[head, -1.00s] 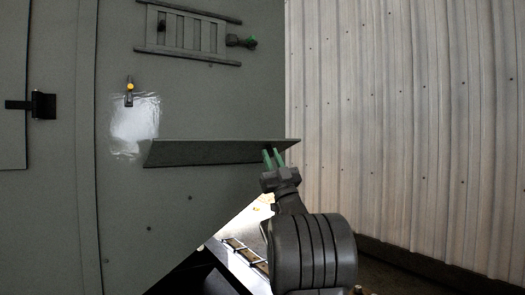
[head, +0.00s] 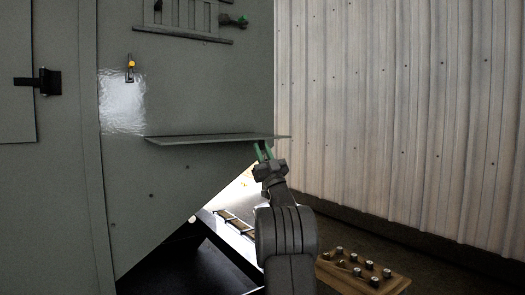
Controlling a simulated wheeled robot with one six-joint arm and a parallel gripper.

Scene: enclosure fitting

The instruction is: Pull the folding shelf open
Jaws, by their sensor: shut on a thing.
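The folding shelf (head: 210,138) is a long grey-green panel on the enclosure wall in the head view. I see it almost edge-on, standing out from the wall roughly level. My gripper (head: 263,150) has green fingertips and is at the shelf's near edge, towards its right end. It is shut on the shelf's edge. The tips' exact contact is partly hidden by the shelf.
A black latch (head: 46,82) and a small yellow-topped fitting (head: 130,66) are on the enclosure wall. A rack (head: 190,35) with a green-tipped part is above. A wooden board (head: 362,272) with several dark-and-silver pegs lies at lower right. A corrugated wall stands at right.

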